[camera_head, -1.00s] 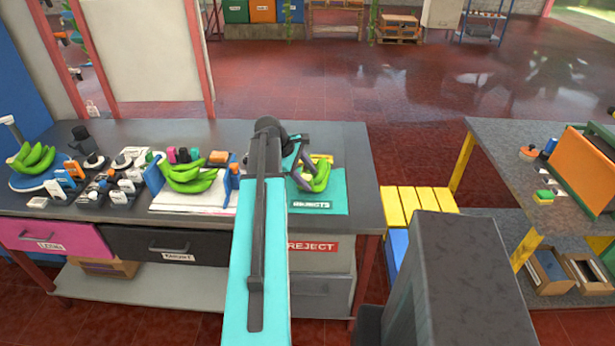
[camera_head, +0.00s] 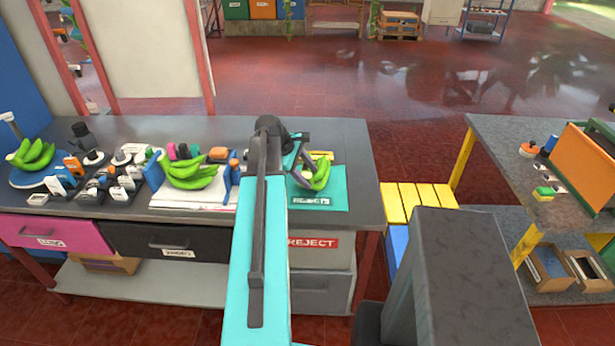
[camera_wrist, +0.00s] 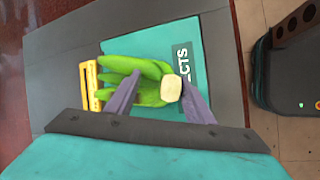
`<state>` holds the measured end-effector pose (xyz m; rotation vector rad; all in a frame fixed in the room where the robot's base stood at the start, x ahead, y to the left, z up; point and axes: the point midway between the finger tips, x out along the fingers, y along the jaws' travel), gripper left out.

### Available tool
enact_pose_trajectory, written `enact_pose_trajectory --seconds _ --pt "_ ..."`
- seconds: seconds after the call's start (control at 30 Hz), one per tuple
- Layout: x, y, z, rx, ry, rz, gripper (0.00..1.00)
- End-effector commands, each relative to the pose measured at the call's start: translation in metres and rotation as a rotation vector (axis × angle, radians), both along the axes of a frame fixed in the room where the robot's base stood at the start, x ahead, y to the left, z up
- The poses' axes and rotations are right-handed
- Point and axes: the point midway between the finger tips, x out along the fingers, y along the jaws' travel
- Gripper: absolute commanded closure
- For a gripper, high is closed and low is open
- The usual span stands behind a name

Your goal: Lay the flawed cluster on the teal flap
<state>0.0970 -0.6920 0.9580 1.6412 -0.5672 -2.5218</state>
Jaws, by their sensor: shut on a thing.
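A green banana cluster (camera_head: 319,176) is at the teal flap (camera_head: 334,199) on the right end of the dark bench. In the head view my gripper (camera_head: 306,167) is partly hidden by my arm. Whether the cluster touches the flap or hangs just above it I cannot tell.
A yellow object (camera_wrist: 91,85) lies beside the flap. A drawer marked REJECT (camera_head: 318,243) is below.

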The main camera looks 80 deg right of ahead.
Motion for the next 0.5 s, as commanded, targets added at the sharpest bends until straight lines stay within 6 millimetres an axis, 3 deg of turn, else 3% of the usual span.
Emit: enact_pose_trajectory --seconds 0.37,0.4,0.5 --pt "-0.0003 -0.0005 -0.0038 -0.002 0.001 0.000 0.83" --pt "-0.0004 -0.0006 -0.0040 -0.003 0.001 0.000 0.50" --pt "-0.0003 -0.0005 -0.0038 -0.002 0.001 0.000 0.33"
